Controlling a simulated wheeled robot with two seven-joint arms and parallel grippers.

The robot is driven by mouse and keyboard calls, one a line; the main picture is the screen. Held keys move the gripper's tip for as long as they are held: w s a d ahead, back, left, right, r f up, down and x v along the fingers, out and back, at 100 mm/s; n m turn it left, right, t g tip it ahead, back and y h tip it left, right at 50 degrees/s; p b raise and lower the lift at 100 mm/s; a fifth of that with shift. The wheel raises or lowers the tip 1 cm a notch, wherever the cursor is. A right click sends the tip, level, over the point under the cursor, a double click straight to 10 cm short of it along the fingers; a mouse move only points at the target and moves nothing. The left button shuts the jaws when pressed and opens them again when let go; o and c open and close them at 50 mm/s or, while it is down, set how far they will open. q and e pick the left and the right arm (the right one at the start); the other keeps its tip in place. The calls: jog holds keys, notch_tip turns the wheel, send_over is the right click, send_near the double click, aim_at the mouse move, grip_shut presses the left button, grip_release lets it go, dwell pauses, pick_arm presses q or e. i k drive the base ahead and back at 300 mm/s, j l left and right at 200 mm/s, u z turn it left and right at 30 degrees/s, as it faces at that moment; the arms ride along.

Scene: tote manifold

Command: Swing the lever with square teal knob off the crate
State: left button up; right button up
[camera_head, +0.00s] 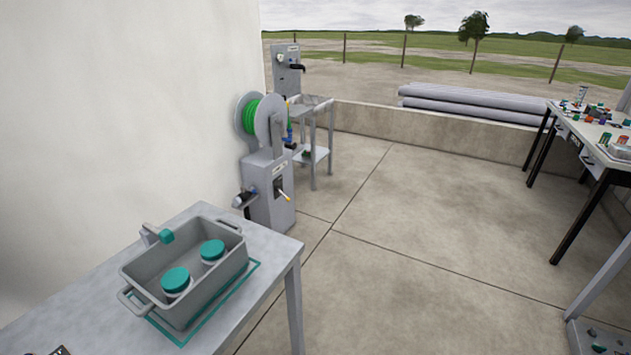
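The square teal knob (166,237) sits at the end of a short grey lever (149,231). The lever reaches over the far-left rim of the grey crate (207,295), and the knob appears above that rim; I cannot tell whether it touches. The crate stands on a grey table at the lower left, within a teal outline (254,269). Two round containers with teal lids, a nearer one (175,280) and a farther one (212,250), are in the crate. The lever's base is hidden behind the crate. Neither of my grippers is clearly in view.
A hose reel with green hose (253,115) stands on a grey pedestal beyond the grey table (276,258). A small side table (318,153) is behind it. A cluttered workbench (565,118) is at the right. The concrete floor between is clear. A white wall rises left.

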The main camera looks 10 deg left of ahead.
aim_at(167, 235)
jog(key=k+u, duration=0.1)
jog(key=u, duration=1.35)
